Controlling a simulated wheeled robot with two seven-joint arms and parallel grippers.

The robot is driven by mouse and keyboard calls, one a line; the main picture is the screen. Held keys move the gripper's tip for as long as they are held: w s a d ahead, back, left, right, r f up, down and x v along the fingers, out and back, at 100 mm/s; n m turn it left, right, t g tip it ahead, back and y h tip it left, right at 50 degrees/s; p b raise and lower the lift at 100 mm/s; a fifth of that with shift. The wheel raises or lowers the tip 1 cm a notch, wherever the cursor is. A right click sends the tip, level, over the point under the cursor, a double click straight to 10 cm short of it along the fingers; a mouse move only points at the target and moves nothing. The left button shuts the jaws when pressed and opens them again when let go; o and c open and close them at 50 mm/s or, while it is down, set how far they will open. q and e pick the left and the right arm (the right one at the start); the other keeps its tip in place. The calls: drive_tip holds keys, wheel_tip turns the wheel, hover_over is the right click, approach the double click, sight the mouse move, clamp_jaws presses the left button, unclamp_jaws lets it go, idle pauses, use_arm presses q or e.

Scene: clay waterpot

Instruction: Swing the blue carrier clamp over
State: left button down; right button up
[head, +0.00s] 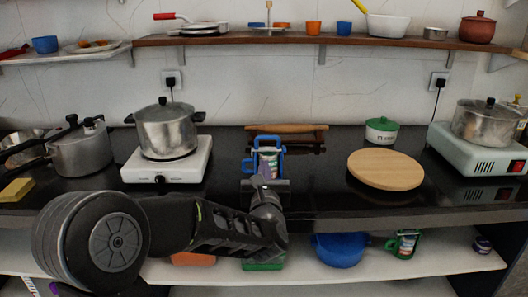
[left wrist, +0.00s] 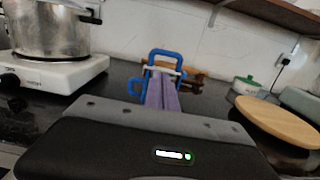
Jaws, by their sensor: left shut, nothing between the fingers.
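The blue carrier clamp (head: 268,143) is a small blue frame on the black counter, at the middle of the head view. A blue loop (head: 247,166) sticks out at its left side. In the left wrist view the blue frame (left wrist: 165,53) stands straight ahead, with a pale bar across it. My left gripper (head: 265,172) is in front of the clamp, its purple fingers pointing at it. In the left wrist view the fingers (left wrist: 162,90) are together and empty, and hide the clamp's lower part. I cannot tell whether they touch it. My right gripper is not in view.
A steel pot (head: 167,133) on a white burner (head: 132,170) stands to the left. A wooden rolling pin (head: 300,129) lies behind the clamp. A round wooden board (head: 386,169) and a green-and-white pot (head: 381,133) are to the right. The counter between clamp and board is clear.

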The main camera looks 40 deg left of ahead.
sight(264, 156)
use_arm(q)
drive_tip(key=p+x, duration=0.1)
drive_tip(key=x, duration=0.9)
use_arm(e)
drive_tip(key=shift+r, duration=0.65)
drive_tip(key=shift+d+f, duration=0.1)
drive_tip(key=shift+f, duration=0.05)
use_arm(q)
drive_tip(key=shift+d+r+m, duration=0.1)
drive_tip(key=shift+d+m, duration=0.05)
drive_tip(key=shift+m, duration=0.15)
drive_tip(key=shift+b, duration=0.3)
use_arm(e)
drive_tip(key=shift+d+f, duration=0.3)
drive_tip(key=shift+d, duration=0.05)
